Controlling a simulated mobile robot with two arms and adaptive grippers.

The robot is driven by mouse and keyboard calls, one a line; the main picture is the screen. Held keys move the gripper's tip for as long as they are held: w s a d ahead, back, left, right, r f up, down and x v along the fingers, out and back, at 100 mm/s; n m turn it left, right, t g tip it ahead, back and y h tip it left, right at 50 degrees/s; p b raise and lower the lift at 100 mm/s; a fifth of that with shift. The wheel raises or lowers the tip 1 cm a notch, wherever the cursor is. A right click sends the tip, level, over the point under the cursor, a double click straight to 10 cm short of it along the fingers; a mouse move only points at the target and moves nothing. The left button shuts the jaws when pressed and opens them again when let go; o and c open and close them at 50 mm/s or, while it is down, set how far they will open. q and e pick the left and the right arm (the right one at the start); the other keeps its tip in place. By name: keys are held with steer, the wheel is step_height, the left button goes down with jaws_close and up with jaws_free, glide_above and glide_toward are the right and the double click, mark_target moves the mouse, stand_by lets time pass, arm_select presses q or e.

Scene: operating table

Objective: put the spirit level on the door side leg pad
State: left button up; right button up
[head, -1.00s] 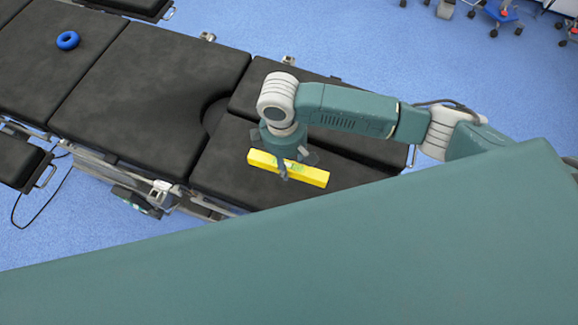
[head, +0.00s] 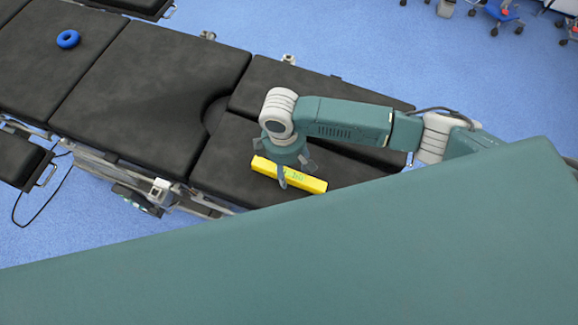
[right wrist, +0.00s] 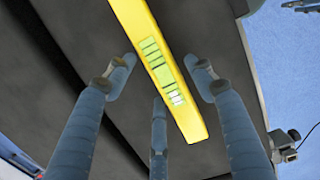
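The yellow spirit level (head: 306,181) lies on the nearer of the two black leg pads (head: 222,170), close to that pad's front edge. I cannot tell from the pictures which pad is on the door side. My right gripper (head: 287,172) is right over the level with its fingers spread. In the right wrist view the level (right wrist: 160,68) passes between the open fingers (right wrist: 158,80), with small gaps beside it. Its green vial window faces the camera. My left gripper is not in view.
The farther leg pad (head: 285,85) is partly behind my right arm. A blue ring (head: 68,39) lies on the table section (head: 55,62) at the far left. Metal rails and clamps (head: 160,188) line the near table edge. My own teal body covers the lower part.

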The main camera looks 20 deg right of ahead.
mark_target(286, 170)
step_height(286, 170, up, 13)
steer(key=b, duration=0.1)
steer(key=shift+w+a, duration=0.2)
steer(key=shift+a, duration=0.15)
steer(key=shift+f, duration=0.1)
stand_by(0.6)
